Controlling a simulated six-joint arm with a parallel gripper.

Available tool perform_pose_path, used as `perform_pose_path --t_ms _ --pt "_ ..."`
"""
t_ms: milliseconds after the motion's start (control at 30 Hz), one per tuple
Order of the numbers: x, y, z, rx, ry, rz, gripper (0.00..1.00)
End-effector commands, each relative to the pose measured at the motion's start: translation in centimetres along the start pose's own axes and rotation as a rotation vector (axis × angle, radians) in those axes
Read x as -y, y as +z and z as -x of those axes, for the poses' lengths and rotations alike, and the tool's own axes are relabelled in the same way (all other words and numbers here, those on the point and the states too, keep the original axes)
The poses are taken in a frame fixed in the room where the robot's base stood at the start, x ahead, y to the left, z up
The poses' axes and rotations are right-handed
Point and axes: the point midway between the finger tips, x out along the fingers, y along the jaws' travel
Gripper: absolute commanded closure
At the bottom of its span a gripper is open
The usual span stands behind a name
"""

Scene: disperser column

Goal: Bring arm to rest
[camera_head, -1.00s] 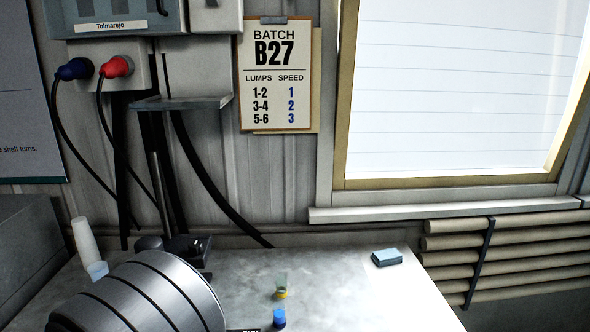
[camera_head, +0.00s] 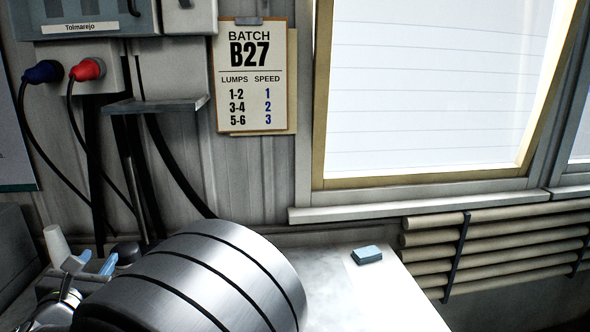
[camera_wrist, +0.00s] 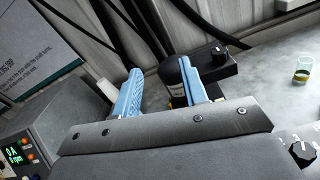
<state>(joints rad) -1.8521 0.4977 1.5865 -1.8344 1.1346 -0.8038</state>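My gripper (camera_head: 98,260) shows at the lower left of the head view, beside my large banded metal arm link. In the wrist view its two blue fingers (camera_wrist: 160,70) stand well apart, and I see nothing held between them. Behind them stands a black device with a knob (camera_wrist: 218,62), with a dark rounded part next to it. I cannot tell whether the fingers touch anything. A small vial with a yellow base (camera_wrist: 303,72) stands on the bench to the right in the wrist view; my arm link hides it in the head view.
A pale bench (camera_head: 350,300) is clear around a blue block (camera_head: 367,254). A grey unit with a lit display (camera_wrist: 17,153) is close in the wrist view. A shelf (camera_head: 155,104) and cables are on the wall.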

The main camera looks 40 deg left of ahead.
Motion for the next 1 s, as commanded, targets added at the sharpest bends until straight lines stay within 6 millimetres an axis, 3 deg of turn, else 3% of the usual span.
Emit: perform_pose_path --t_ms 400,800,1000 --pt "-0.1 0.0 8.6 0.001 0.004 -0.001 0.6" --pt "0.0 0.0 15.7 0.001 0.002 -0.001 0.6" --pt "1.2 -1.4 12.2 -0.058 -0.047 -0.071 0.6"
